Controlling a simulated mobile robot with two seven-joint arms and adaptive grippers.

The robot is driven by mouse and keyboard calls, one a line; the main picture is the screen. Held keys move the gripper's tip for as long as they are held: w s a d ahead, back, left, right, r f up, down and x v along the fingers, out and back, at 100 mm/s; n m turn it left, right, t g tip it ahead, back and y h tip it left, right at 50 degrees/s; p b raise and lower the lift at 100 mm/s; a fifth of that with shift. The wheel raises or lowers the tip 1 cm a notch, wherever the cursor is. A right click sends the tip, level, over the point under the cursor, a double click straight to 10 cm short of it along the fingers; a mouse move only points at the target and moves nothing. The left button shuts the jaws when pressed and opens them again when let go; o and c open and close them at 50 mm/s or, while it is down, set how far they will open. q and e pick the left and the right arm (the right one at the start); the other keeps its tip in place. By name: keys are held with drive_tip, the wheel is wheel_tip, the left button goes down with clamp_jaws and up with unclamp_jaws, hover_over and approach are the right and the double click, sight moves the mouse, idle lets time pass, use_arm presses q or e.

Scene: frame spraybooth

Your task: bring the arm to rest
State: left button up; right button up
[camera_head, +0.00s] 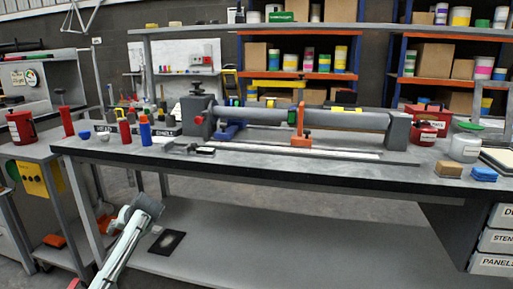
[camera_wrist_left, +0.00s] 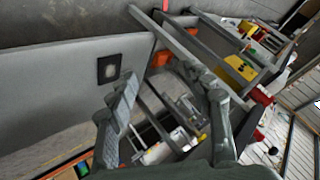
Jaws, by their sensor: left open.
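My left arm (camera_head: 125,235) shows at the lower left of the head view, in front of the workbench (camera_head: 300,163) and below its top. In the left wrist view my left gripper (camera_wrist_left: 163,76) has its two fingers spread wide apart. Nothing is held between them. Beyond the fingers are metal frame legs, a lower shelf and the floor, seen at a tilt. My right arm and right gripper are in neither view.
The bench carries a long grey tube fixture (camera_head: 345,119), a blue bottle (camera_head: 145,131), a red bottle (camera_head: 124,132) and a white jar (camera_head: 465,146). A side cart (camera_head: 38,150) stands at left. A dark square item (camera_head: 166,243) lies on the largely clear lower shelf (camera_head: 300,235).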

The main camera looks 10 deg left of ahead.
use_arm(q)
drive_tip(key=w+d+r+m+t+h, duration=0.2)
drive_tip(key=w+d+m+t+h, duration=0.35)
drive_tip(key=w+d, duration=0.4)
drive_tip(key=s+d+f+g, duration=0.1)
drive_tip(key=s+d+f, duration=0.2)
drive_tip(key=s+f, duration=0.7)
drive_tip(key=s+d+f+g, duration=0.25)
drive_tip(key=s+f, duration=0.45)
drive_tip(key=f, duration=0.6)
drive_tip(key=s+d+f+g, duration=0.1)
drive_tip(key=s+f, duration=0.3)
drive_tip(key=s, duration=0.6)
drive_tip(key=s+d+f+g+h, duration=0.1)
drive_tip(key=s+d+f, duration=0.2)
drive_tip(key=s, duration=0.6)
drive_tip(key=s+d+f+g, duration=0.1)
drive_tip(key=s+d+f, duration=0.1)
drive_tip(key=s+f, duration=0.5)
drive_tip(key=s, duration=0.3)
drive_tip(key=shift+s+d+g+h, duration=0.3)
drive_tip(key=shift+d+h, duration=0.05)
drive_tip(key=shift+d, duration=0.05)
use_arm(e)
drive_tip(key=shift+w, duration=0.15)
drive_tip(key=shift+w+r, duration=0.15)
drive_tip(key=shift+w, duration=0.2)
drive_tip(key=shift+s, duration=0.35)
